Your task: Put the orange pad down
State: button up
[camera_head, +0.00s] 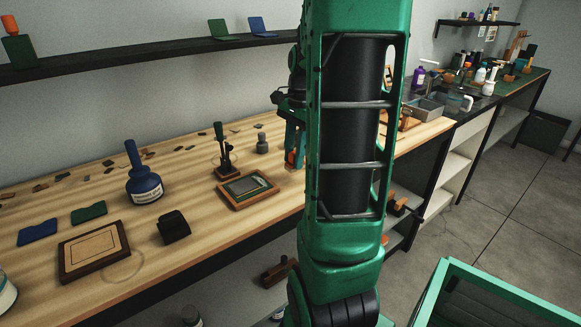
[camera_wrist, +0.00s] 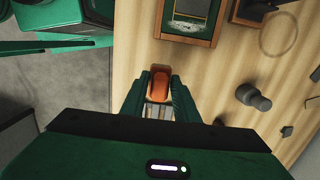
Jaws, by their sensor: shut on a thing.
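My gripper (camera_wrist: 159,97) is shut on the orange pad (camera_wrist: 160,84), which sits between the fingertips in the wrist view. The pad looks rounded and orange, with a paler brown part at its lower end. In the head view the orange pad (camera_head: 290,158) shows as a small patch left of my arm, at the gripper (camera_head: 294,146).
A wood-framed tray (camera_head: 247,190) lies left of the pad, with a lever press (camera_head: 224,158) behind it. A dark knobbed weight (camera_head: 262,144) stands nearby. A blue bottle (camera_head: 145,183), a black object (camera_head: 173,227) and a framed board (camera_head: 94,250) stand further left. Bare wood surrounds the pad.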

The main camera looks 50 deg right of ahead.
jog(key=shift+f, duration=1.85)
jog(key=shift+f, duration=0.1)
jog(key=o, duration=0.9)
